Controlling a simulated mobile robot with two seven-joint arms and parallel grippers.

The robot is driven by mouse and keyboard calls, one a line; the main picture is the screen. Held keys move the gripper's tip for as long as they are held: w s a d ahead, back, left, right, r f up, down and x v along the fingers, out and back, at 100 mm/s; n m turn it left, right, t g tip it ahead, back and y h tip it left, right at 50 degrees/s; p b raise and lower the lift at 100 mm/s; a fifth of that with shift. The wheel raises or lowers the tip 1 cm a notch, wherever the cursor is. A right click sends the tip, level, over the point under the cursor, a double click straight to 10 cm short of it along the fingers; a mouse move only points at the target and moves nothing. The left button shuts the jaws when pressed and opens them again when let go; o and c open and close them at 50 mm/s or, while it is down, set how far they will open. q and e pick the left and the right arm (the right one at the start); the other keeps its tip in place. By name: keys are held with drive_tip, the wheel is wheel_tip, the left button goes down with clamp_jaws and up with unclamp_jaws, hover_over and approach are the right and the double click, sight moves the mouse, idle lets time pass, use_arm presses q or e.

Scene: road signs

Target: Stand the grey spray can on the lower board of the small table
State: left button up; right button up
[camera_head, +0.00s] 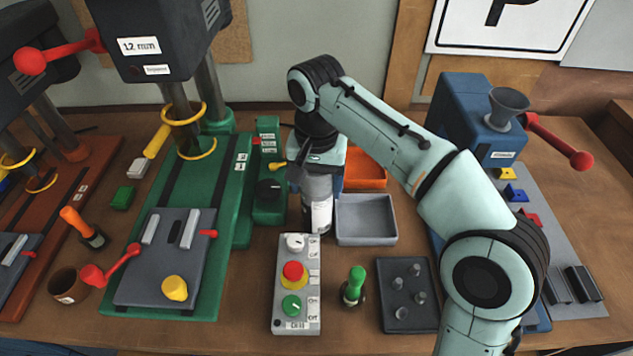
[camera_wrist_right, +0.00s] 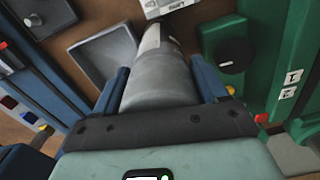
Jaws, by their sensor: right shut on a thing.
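The grey spray can (camera_head: 317,203) is upright below my right gripper (camera_head: 318,172) in the head view, over the workbench between the green machine and the grey tray. A white label shows on its lower part. In the right wrist view the grey can (camera_wrist_right: 160,82) lies between the two blue fingers, which are shut on it. I cannot tell whether its bottom touches the bench. The small table and its lower board are not in view. My left gripper is not in view.
The wooden workbench (camera_head: 245,300) is crowded. A grey tray (camera_head: 366,240) and an orange bin (camera_head: 365,172) stand right of the can. A control box (camera_head: 296,312) is in front. A green drill press (camera_head: 228,200) stands left, a blue machine (camera_head: 470,110) right.

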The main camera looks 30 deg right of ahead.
drive_tip(key=shift+f, duration=0.15)
drive_tip(key=o, duration=1.3)
drive_tip(key=shift+o, duration=0.2)
